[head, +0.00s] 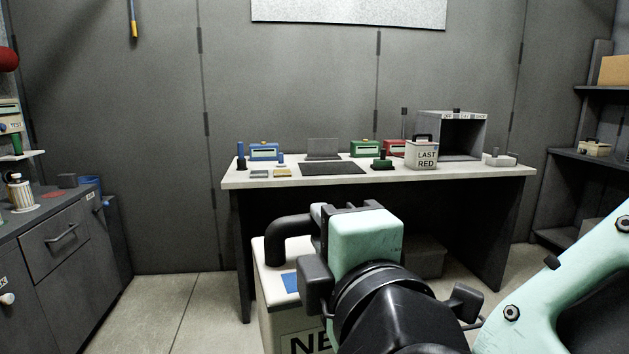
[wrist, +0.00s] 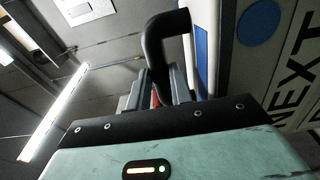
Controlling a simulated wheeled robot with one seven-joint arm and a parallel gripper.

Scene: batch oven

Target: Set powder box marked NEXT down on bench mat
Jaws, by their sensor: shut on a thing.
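The powder box marked NEXT (head: 285,317) is a white box with a thick black handle and a blue patch on top. It stands close in front of me in the head view, its lower part cut off by the frame edge. My gripper (head: 325,232) is shut on its black handle; the wrist view shows the handle (wrist: 158,55) between the fingers and the letters NEXT on the box side (wrist: 298,85). The bench mat (head: 333,168) is a dark rectangle on the white bench (head: 430,178), beyond and above the box in the picture. The mat looks bare.
A box marked LAST RED (head: 422,155) stands right of the mat, before an open grey oven (head: 452,135). Blue (head: 263,152), green (head: 364,148) and red (head: 394,148) boxes line the bench back. A dark cabinet (head: 60,240) is at left, shelves (head: 590,155) at right.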

